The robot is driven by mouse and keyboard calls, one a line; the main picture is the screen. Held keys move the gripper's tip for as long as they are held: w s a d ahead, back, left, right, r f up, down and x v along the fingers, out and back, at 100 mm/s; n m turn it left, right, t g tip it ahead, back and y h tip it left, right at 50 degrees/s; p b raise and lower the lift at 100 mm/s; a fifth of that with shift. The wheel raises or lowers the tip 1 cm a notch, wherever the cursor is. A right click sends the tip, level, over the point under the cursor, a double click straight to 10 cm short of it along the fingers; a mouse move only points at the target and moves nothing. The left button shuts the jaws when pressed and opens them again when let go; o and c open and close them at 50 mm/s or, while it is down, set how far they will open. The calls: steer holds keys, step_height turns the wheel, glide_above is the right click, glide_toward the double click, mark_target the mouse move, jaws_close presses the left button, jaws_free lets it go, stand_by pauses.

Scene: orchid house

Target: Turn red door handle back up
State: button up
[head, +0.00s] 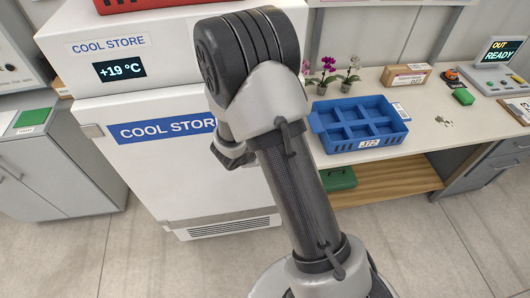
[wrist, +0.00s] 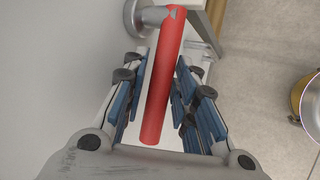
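The red door handle (wrist: 163,75) is a straight red bar in the wrist view. It runs from the top middle down toward my gripper's palm, tilted slightly. Its top end joins a grey round mount (wrist: 135,18) on the pale door face (wrist: 50,80). My gripper (wrist: 155,82) is open, with blue-padded fingers on either side of the bar. Narrow gaps show beside the bar, and I see no firm grip. In the head view my arm hides the handle and my gripper. The white cool store (head: 160,165) stands behind my arm there.
A bench (head: 440,125) at the right holds a blue crate (head: 360,140), small orchids (head: 322,75) and a box (head: 405,76). A grey cabinet (head: 50,165) stands at the left. The floor in front is clear. A round yellowish object (wrist: 305,105) shows at the wrist view's right edge.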

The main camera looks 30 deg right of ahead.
steer(key=v, duration=1.2)
stand_by(0.3)
